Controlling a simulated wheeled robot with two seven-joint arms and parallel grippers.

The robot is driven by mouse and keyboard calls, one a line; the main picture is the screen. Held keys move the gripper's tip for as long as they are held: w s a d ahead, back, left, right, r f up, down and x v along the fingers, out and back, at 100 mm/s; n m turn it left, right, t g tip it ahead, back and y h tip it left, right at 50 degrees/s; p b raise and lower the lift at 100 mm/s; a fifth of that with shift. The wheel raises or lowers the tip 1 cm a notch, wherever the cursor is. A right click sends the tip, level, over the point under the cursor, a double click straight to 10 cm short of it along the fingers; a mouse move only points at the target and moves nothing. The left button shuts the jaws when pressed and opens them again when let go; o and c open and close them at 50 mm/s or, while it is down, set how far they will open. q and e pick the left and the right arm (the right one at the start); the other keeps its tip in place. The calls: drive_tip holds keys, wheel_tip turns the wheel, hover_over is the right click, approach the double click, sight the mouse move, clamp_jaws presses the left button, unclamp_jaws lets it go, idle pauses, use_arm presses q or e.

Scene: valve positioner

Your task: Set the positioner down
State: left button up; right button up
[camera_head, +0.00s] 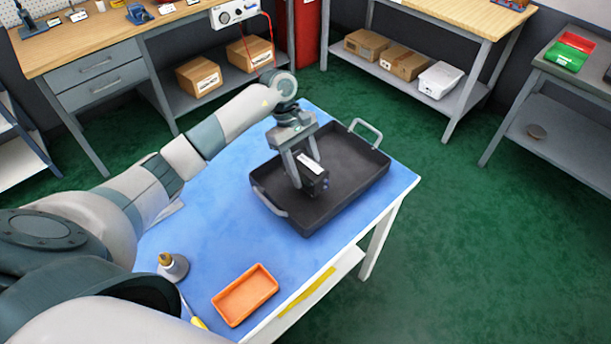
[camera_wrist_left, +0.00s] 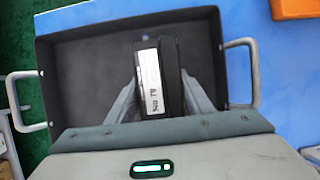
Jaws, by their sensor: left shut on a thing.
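The positioner (camera_head: 315,183) is a small black box with a white label. My left gripper (camera_head: 304,182) is shut on it, one finger on each side, over the black tray (camera_head: 345,205). In the left wrist view the positioner (camera_wrist_left: 160,80) sits between the two fingers (camera_wrist_left: 162,98), its label facing the camera, with the tray (camera_wrist_left: 75,75) around it. I cannot tell whether the positioner touches the tray floor. The tray has a light handle at each end and is otherwise empty where I can see. My right gripper is not in view.
The tray stands on a blue-topped table (camera_head: 215,225). An orange tray (camera_head: 245,294), a grey object with a brown top (camera_head: 172,266) and a yellow-handled tool (camera_head: 198,322) are near the front. Workbenches with cardboard boxes (camera_head: 250,52) stand behind. Green floor is clear at right.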

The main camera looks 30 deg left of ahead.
use_arm(q)
drive_tip(key=shift+f+p, duration=0.55)
drive_tip(key=shift+f, duration=0.95)
drive_tip(key=shift+f, duration=0.1)
drive_tip(key=o, duration=1.5)
